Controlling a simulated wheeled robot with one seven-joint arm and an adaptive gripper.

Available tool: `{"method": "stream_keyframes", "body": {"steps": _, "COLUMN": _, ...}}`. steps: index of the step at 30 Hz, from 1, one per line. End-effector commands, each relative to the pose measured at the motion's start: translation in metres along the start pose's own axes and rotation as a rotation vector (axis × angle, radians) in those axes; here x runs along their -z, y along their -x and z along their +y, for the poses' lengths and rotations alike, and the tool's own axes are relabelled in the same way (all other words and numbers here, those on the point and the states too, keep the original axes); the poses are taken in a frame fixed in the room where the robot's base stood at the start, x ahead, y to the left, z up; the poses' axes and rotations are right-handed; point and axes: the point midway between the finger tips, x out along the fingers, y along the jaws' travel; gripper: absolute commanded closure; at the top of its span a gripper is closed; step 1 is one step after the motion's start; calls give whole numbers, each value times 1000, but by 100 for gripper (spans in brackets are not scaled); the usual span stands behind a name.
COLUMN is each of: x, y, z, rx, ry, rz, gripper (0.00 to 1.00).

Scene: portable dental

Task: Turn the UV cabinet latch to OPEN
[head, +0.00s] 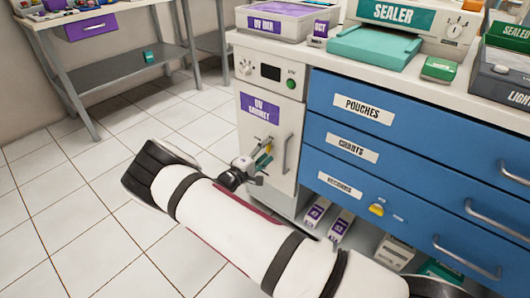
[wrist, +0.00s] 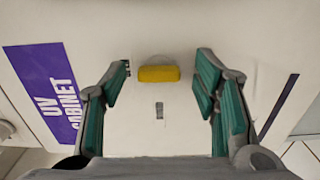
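The UV cabinet (head: 262,125) is a white unit with a purple label, at the left end of the blue drawers. Its latch (wrist: 159,73) is a yellow bar on a round grey base in the wrist view, lying about level across the picture. A small grey mark (wrist: 159,110) is on the door below it; I cannot read it. My gripper (wrist: 163,76) is open, with a green-padded finger on each side of the latch and a gap to both. In the head view my gripper (head: 259,160) is close to the door and largely covers the latch.
A vertical grey door handle (head: 286,153) is just right of my gripper. Blue drawers (head: 390,150) with protruding handles stand to the right. A control panel (head: 270,75) with a knob and green button is above. Tiled floor (head: 70,220) is clear to the left.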

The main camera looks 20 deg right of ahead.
Motion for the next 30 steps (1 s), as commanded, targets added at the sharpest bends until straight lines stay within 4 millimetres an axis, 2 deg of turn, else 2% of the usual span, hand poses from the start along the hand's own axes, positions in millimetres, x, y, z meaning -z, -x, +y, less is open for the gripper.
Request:
{"method": "stream_keyframes", "body": {"steps": 5, "x": 0, "y": 2, "z": 0, "rx": -1, "ry": 0, "rz": 1, "gripper": 45}}
{"method": "stream_keyframes", "body": {"steps": 8, "x": 1, "y": 11, "z": 1, "rx": -1, "ry": 0, "rz": 2, "gripper": 45}}
{"method": "stream_keyframes", "body": {"steps": 21, "x": 1, "y": 93, "z": 0, "rx": 1, "ry": 1, "rz": 3, "gripper": 45}}
{"method": "stream_keyframes", "body": {"steps": 25, "x": 1, "y": 110, "z": 0, "rx": -1, "ry": 0, "rz": 2, "gripper": 45}}
{"method": "stream_keyframes", "body": {"steps": 30, "x": 0, "y": 119, "z": 0, "rx": 0, "ry": 0, "rz": 0, "gripper": 45}}
